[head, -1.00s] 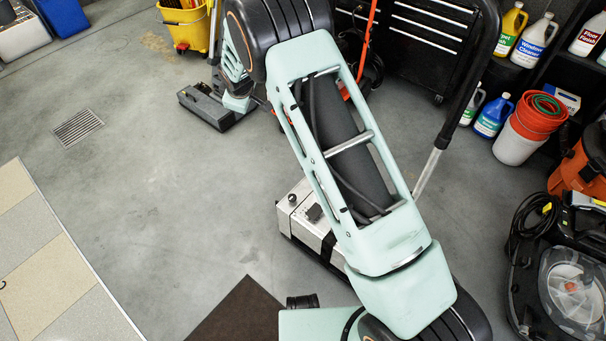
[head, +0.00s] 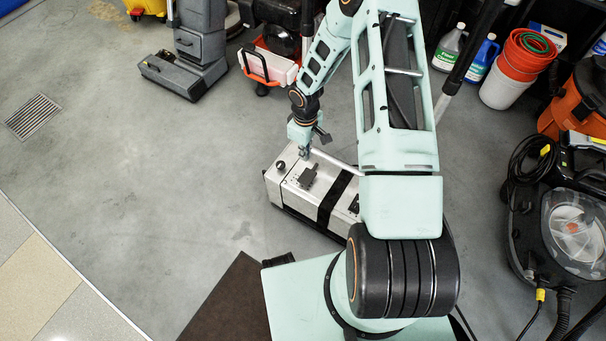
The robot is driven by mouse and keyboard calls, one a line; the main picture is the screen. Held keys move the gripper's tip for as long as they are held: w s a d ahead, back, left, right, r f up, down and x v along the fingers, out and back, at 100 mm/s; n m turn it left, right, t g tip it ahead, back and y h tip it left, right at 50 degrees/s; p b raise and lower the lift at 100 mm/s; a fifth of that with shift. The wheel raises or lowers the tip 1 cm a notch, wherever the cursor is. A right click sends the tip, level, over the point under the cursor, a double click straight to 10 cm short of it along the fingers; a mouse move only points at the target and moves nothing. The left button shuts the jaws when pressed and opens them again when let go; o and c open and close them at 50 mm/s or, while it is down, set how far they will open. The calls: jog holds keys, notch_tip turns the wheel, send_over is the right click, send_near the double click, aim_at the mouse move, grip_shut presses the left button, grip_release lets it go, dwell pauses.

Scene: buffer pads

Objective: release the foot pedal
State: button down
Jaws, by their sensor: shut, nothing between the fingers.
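A silver box-shaped machine (head: 290,195) with a black band across it stands on the floor in the middle of the head view. A small black tab (head: 307,177), which looks like the foot pedal, sits on its top; whether it is pressed or raised cannot be told. My gripper (head: 304,154) is shut and empty, pointing down just above and behind the tab. A small gap seems to show between fingertips and tab, but contact cannot be ruled out.
A black knob (head: 281,165) is beside the tab, and a slanted metal handle tube (head: 335,160) passes close to my gripper's right. A grey upright machine (head: 190,60) stands behind left. An orange and black vacuum (head: 575,105) is at right. The floor (head: 150,180) at left is clear.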

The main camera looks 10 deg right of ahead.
aim_at(303, 181)
jog(key=shift+f, duration=0.1)
notch_tip(303, 181, down, 14)
jog(key=b, duration=0.3)
jog(key=shift+b, duration=0.4)
jog(key=b, duration=0.1)
jog(key=f, duration=0.1)
jog(key=f+b, duration=0.1)
jog(key=shift+s+a+f+b, duration=0.1)
jog(key=shift+s+a+b, duration=0.2)
jog(key=shift+a+r+p, duration=0.15)
jog(key=shift+r+p, duration=0.25)
jog(key=shift+r, duration=0.2)
notch_tip(303, 181, up, 13)
jog(key=s+a+p, duration=0.1)
jog(key=s+p, duration=0.1)
jog(key=p, duration=0.2)
jog(key=shift+a, duration=0.35)
jog(key=shift+f, duration=0.15)
